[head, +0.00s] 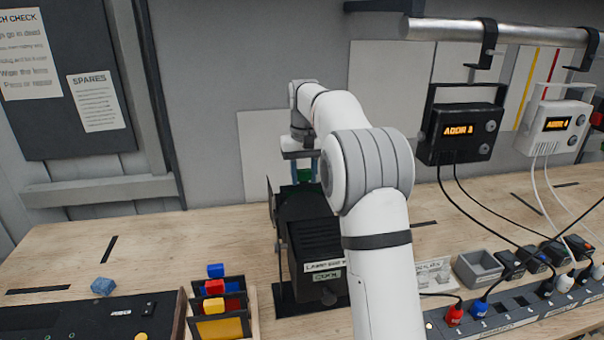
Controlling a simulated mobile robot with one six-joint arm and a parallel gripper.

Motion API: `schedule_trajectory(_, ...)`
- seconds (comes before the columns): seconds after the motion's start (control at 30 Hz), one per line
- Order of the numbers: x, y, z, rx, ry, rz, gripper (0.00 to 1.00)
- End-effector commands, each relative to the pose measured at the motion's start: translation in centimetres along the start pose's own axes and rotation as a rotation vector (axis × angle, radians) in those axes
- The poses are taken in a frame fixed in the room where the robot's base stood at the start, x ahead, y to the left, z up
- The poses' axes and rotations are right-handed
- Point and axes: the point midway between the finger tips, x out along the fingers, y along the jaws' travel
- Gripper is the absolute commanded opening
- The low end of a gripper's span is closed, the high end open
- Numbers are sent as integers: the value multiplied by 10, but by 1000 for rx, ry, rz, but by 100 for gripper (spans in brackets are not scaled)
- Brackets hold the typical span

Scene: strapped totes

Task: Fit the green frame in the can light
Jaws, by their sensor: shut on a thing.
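The can light (312,252) is a black lamp body with a label on its front, standing on the bench on a dark stand left of my arm. My gripper (305,172) is at the top of the can light, pointing down. It is shut on the green frame (305,175), of which only a small green patch shows between the fingers. The frame's lower part is hidden, and I cannot tell how far it sits inside the can light. My white arm covers the right side of the lamp.
A rack (219,312) with blue, red and yellow frames stands at the front left. A blue block (103,286) lies near a black panel (90,317). A power strip (500,312) with plugs and cables fills the right.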

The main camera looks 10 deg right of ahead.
Motion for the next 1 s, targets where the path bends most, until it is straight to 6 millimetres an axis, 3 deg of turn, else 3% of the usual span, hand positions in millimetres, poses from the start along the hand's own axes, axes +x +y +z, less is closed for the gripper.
schedule_trajectory(0.9,24,0,0,-1,0,0,9)
schedule_trajectory(0.93,23,0,0,-1,0,0,38)
schedule_trajectory(1.0,23,0,0,-1,0,0,43)
